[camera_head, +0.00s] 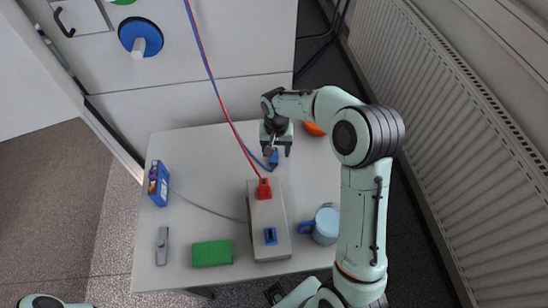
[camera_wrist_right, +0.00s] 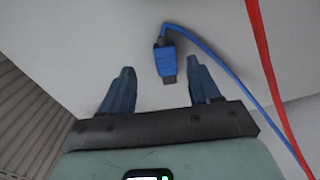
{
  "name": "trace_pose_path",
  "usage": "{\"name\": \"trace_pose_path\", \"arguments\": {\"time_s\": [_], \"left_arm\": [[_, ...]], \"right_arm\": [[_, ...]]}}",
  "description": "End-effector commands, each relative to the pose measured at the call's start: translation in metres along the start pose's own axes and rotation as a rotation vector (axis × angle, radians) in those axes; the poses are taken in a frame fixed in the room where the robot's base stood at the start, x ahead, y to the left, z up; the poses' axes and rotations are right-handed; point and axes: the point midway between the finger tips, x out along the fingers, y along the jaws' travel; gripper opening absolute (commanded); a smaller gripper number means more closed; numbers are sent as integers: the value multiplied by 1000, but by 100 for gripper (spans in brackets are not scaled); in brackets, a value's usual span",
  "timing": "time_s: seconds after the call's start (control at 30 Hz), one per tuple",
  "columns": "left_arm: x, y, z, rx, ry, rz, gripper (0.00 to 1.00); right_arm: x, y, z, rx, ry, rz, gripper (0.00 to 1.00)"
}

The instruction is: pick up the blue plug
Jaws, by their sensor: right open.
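The blue plug (camera_head: 273,158) lies at the back of the white table, partly hidden by my right gripper (camera_head: 276,147) in the head view. In the right wrist view the blue plug (camera_wrist_right: 167,62) lies on the white surface with its blue cable running off to the right. The fingers of my right gripper (camera_wrist_right: 160,66) are apart, one on each side of the plug, with visible gaps and nothing held. My left gripper is out of view.
A red plug (camera_head: 264,188) sits on the grey box (camera_head: 266,212), which has a blue socket (camera_head: 270,236). Around it are a blue cup (camera_head: 326,226), a green block (camera_head: 212,253), a blue box (camera_head: 159,184) and an orange item (camera_head: 313,129). A red cable (camera_wrist_right: 262,50) runs beside the blue one.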

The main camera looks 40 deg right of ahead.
Motion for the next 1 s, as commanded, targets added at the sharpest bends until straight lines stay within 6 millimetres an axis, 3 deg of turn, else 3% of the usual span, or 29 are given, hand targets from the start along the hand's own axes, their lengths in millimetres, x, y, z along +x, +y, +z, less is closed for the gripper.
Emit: {"name": "trace_pose_path", "arguments": {"time_s": [0.3, 0.6, 0.63, 0.8, 1.0], "left_arm": [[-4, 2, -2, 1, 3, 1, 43], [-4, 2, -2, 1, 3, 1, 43], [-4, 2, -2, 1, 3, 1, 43], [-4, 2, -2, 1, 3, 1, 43], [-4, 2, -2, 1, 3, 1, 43]], "right_arm": [[43, -7, -3, 0, -4, 2, 62], [50, -7, -3, 0, -1, 0, 62], [50, -7, -3, 0, -1, 0, 58], [50, -7, -3, 0, -1, 0, 5], [49, -7, -4, 0, 0, 0, 0]]}}
